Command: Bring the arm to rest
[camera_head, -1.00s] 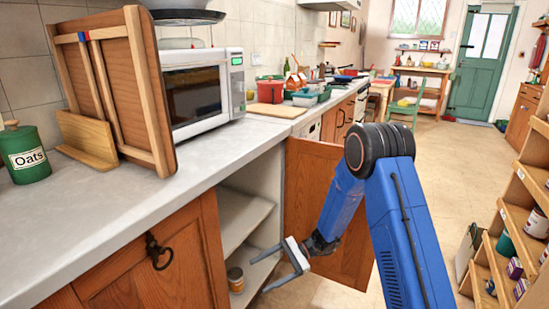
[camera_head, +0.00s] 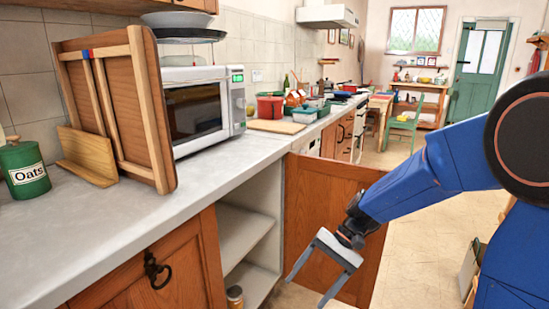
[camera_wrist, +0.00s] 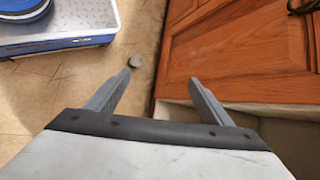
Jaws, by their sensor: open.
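My blue arm (camera_head: 425,185) reaches in from the right in the head view. My gripper (camera_head: 305,292) hangs from its end, pointing down and left, in front of the open wooden cupboard door (camera_head: 325,215). Its grey jaws are open with nothing between them. In the wrist view my gripper (camera_wrist: 160,75) is also open and empty, above the tiled floor (camera_wrist: 80,90), with a wooden cupboard front (camera_wrist: 235,50) to the right. I cannot tell the exact gap between gripper and door.
The open cupboard has shelves (camera_head: 240,230) and a jar (camera_head: 235,297) low inside. The grey worktop (camera_head: 120,215) holds an oats canister (camera_head: 25,170), wooden boards (camera_head: 140,110) and a microwave (camera_head: 200,105). Floor beyond the door is clear.

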